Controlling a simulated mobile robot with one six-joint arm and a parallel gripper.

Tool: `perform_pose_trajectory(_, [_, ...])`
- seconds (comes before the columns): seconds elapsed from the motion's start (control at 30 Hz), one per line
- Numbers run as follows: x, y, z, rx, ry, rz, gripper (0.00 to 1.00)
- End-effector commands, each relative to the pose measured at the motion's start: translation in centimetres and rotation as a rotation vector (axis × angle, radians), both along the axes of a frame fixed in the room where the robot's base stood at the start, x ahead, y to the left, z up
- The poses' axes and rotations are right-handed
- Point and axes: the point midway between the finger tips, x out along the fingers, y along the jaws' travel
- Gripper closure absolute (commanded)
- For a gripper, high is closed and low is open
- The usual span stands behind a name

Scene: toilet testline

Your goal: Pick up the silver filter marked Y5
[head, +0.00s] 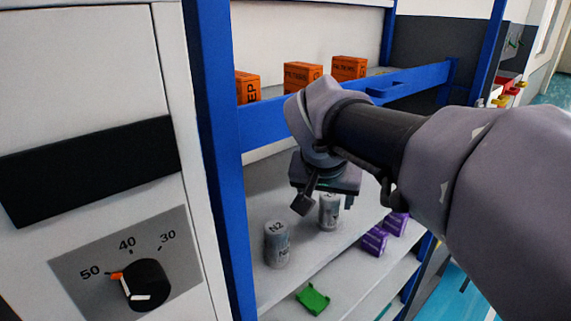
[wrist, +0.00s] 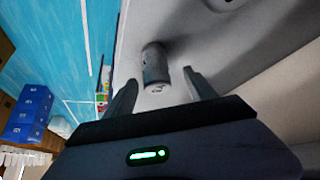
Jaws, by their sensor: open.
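A silver cylindrical filter (head: 328,217) stands upright on the shelf, partly behind my gripper (head: 328,200); its marking is too hidden to read. A second silver filter, marked N2 (head: 276,246), stands to its left, nearer the blue post. In the wrist view, one silver filter (wrist: 154,62) appears between and just beyond the two fingers of my gripper (wrist: 159,77). Its marking is too small to read there. The jaws are open, with a finger on each side of it, and I see no grip on it.
A green piece (head: 313,299) lies on the shelf below. A blue rail (head: 345,92) crosses above, with orange boxes (head: 302,76) behind it. A blue post (head: 218,150) stands at left.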

Motion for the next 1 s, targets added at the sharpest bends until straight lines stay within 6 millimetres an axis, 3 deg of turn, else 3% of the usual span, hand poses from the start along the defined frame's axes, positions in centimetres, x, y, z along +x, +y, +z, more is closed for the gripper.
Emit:
perform_pose_trajectory(0.23, [1.3,-0.8,-2.2,0.0,-0.001,0.0,0.35])
perform_pose_trajectory(0.43, [3.0,-2.0,-5.5,0.0,0.001,0.0,0.35])
perform_pose_trajectory(0.63, [3.2,-2.0,-5.5,0.001,-0.002,0.001,0.35])
perform_pose_trajectory(0.93, [3.2,-2.0,-5.4,0.001,-0.001,0.002,0.92])
perform_pose_trajectory(1.0, [3.2,-2.0,-5.4,0.001,-0.001,0.002,1.0])
